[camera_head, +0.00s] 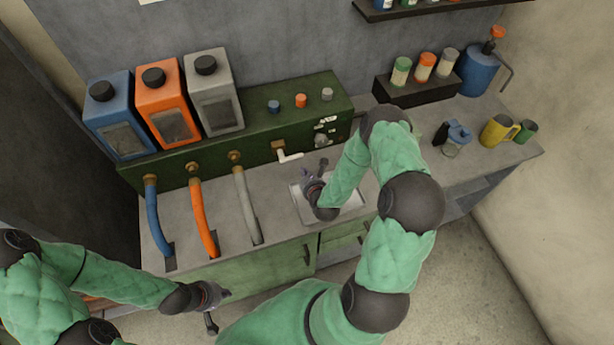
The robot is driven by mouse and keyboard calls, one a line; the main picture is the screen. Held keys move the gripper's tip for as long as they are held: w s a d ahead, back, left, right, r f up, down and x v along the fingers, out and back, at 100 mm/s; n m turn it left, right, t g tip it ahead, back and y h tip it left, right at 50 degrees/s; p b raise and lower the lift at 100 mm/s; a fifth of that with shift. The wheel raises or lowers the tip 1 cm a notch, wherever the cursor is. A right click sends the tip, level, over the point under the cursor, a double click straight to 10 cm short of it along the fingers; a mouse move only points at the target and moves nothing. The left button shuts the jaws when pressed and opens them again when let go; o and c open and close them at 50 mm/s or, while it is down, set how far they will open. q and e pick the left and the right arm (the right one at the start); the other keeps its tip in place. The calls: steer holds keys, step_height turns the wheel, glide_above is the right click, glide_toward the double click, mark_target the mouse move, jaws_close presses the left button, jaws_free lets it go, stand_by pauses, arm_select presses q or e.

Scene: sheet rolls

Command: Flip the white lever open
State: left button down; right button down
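The white lever (290,157) sticks out from the front of the dark green machine (253,146), below its coloured knobs. Its handle points to the right and slightly down. My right gripper (314,169) is just right of and a little below the lever's end, over the sink area. Its fingertips look apart with nothing between them, and I see a gap between it and the lever. My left gripper (218,309) is low in front of the cabinet, far from the lever. Its fingers look spread and empty.
Blue (120,115), orange (165,103) and grey (214,93) canisters stand on the machine. Blue, orange and grey hoses (246,205) run down to the counter. A small sink (345,200) lies under my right forearm.

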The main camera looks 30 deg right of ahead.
steer(key=x, duration=0.4)
steer(key=shift+f, duration=0.1)
steer(key=shift+w+d, duration=0.1)
steer(key=shift+w, duration=0.3)
arm_select(q)
steer(key=shift+r+p, duration=0.4)
steer(key=shift+p, duration=0.05)
arm_select(e)
steer(key=shift+s+r, duration=0.2)
steer(key=shift+r, duration=0.75)
steer(key=shift+s+r, duration=0.25)
steer(key=shift+r, duration=0.65)
arm_select(q)
steer(key=shift+f, duration=0.1)
arm_select(e)
steer(key=shift+w, duration=0.1)
steer(key=shift+r+n+b, duration=0.25)
steer(key=shift+n+b, duration=0.05)
arm_select(q)
steer(key=shift+s+f, duration=0.3)
steer(key=shift+s, duration=0.55)
